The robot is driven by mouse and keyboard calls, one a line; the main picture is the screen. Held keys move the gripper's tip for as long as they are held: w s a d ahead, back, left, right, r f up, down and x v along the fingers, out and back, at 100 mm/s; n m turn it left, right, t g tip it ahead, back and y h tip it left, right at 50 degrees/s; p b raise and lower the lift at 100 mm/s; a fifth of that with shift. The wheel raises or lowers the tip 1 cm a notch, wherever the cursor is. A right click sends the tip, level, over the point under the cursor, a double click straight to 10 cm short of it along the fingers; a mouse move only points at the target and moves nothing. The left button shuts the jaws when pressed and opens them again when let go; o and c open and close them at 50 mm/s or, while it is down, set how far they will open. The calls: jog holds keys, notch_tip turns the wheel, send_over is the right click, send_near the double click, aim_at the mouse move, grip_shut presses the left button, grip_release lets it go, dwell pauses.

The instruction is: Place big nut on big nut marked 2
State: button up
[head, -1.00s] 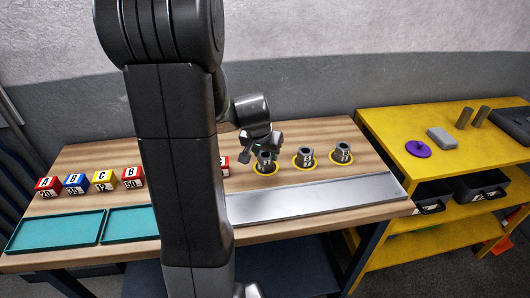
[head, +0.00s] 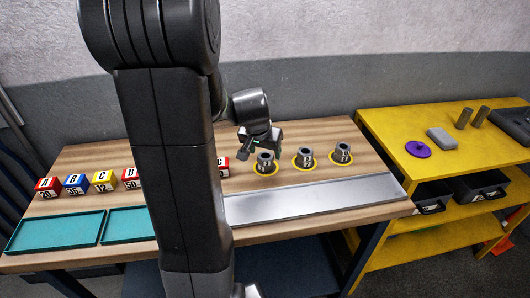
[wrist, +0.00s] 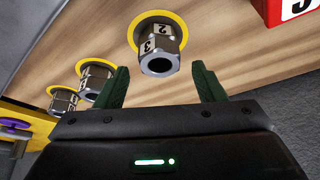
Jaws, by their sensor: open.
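A grey metal nut stack (head: 265,163) stands upright in the left yellow ring on the wooden bench. In the wrist view (wrist: 160,52) a label 2 shows on its part by the ring and a label 3 on its end part, which looks like a big nut seated on the one marked 2. My gripper (wrist: 160,72) is open and empty. Its green fingers lie either side of the near end of this stack in the picture, clear of it. In the head view my gripper (head: 261,145) hangs just above and behind the stack.
Similar grey nuts stand in the middle ring (head: 304,157) and right ring (head: 342,153). A red block (head: 223,167) is close left of the left ring. A metal strip (head: 315,197) lies in front. Teal trays (head: 55,232) and a yellow shelf (head: 440,170) flank the area.

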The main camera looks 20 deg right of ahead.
jog(key=v, duration=1)
jog(key=shift+r, duration=0.15)
